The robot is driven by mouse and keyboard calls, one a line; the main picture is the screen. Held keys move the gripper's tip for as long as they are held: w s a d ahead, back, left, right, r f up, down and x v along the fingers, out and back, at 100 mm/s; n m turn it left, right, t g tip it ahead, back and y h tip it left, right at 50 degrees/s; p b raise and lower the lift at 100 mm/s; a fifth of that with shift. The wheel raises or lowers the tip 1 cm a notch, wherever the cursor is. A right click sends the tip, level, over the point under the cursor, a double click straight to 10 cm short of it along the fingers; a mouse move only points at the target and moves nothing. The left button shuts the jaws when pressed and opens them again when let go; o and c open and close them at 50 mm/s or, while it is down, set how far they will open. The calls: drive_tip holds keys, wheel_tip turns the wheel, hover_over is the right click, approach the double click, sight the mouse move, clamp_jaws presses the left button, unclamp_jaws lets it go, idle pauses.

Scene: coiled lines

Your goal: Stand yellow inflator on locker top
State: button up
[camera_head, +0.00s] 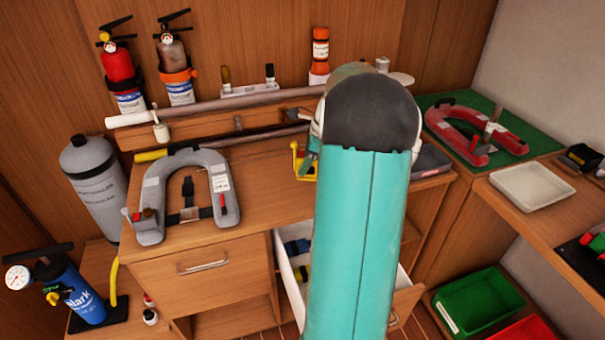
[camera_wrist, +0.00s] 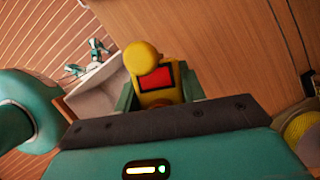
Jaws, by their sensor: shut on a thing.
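The yellow inflator (camera_wrist: 152,60) has a round cap and a red panel with a dark border. It sits between the two teal fingers of my gripper (camera_wrist: 160,92), which are shut on it. In the head view, a small part of the yellow inflator (camera_head: 297,161) shows left of my arm, beside a finger of my gripper (camera_head: 308,158). It appears over or close to the wooden locker top (camera_head: 256,180); I cannot tell if it touches. My arm hides most of it and the right part of the top.
A grey horseshoe lifebuoy (camera_head: 152,195) lies on the top's left part. Bare wood shows to its right. A white drawer (camera_head: 289,266) stands open below. Poles (camera_head: 210,104) and a shelf with extinguishers (camera_head: 120,80) run behind. A red lifebuoy (camera_head: 462,138) lies on green at right.

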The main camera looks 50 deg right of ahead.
drive_tip(key=w+d+f, duration=0.1)
drive_tip(key=f, duration=0.1)
drive_tip(key=w+d+f, duration=0.1)
drive_tip(key=f, duration=0.1)
drive_tip(key=w+d+f, duration=0.2)
drive_tip(key=shift+f, duration=1.65)
drive_tip(key=shift+f, duration=0.15)
drive_tip(key=o, duration=1.1)
